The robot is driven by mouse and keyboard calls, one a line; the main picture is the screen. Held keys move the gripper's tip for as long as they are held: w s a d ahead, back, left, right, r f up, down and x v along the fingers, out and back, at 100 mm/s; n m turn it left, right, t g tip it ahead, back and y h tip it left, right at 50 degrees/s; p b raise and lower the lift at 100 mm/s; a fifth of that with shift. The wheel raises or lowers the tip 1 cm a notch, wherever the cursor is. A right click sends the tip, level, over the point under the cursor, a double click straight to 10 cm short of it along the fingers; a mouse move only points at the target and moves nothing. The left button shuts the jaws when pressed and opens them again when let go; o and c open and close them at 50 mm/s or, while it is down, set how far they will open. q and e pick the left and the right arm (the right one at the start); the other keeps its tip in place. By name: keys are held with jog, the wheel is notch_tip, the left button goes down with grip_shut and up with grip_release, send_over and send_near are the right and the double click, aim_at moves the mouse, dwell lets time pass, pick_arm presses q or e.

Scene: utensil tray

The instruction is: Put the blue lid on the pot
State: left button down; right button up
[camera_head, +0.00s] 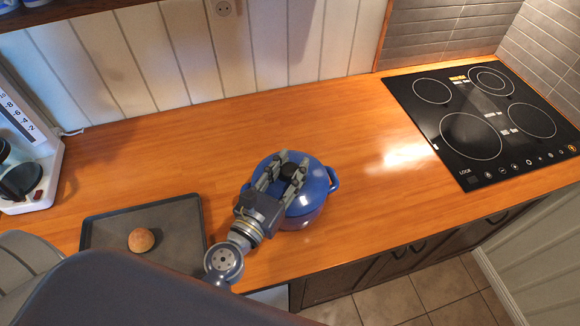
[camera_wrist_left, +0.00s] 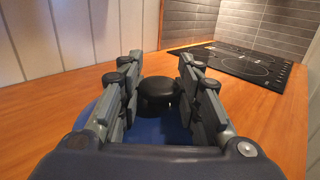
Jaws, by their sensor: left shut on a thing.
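A pot handle (camera_head: 333,180) shows at the right. My left gripper (camera_head: 290,163) reaches over the lid with its fingers either side of the knob, shut on it. In the left wrist view the knob (camera_wrist_left: 157,91) sits between the two fingers, with blue lid (camera_wrist_left: 160,131) below. My right gripper is not in view.
A dark tray (camera_head: 181,222) with a bread roll (camera_head: 142,240) lies left of the pot. A black cooktop (camera_head: 470,140) is at the right. A white appliance (camera_head: 40,165) stands at the left edge. Counter (camera_head: 225,140) behind and right of the pot is clear.

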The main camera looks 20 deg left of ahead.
pick_arm(q)
jog(key=shift+f, duration=0.25)
dwell(0.4)
jog(key=c, duration=1.2)
grip_release()
jog(key=shift+o, duration=0.7)
jog(key=shift+f, duration=0.1)
jog(key=shift+s, duration=0.1)
